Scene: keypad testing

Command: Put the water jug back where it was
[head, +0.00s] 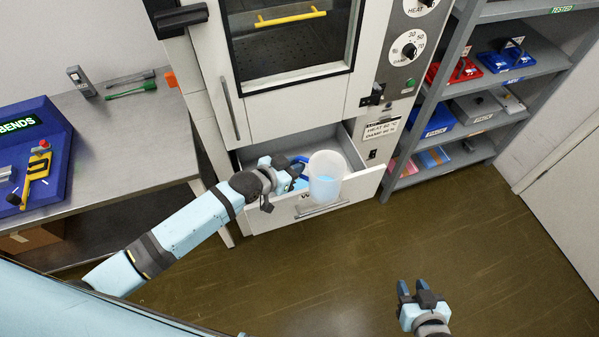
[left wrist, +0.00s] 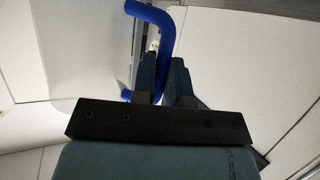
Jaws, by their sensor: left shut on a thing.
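The water jug (head: 326,180) is a translucent white container with light blue water in its bottom and a blue handle. It looks roughly upright and overlaps the front panel of the open drawer (head: 357,186); I cannot tell how high it is above it. My left gripper (head: 292,171) is shut on the handle, from the left of the jug. In the left wrist view the blue handle (left wrist: 153,14) passes between the fingers, with the pale jug wall (left wrist: 75,50) to the left. My right gripper (head: 413,289) is open and empty over the floor.
The drawer is pulled out below a cabinet with a windowed door (head: 290,75). A grey shelf rack (head: 480,100) with coloured boxes stands at the right. A metal table (head: 130,140) with a blue device (head: 50,135) is at the left. The floor in front is clear.

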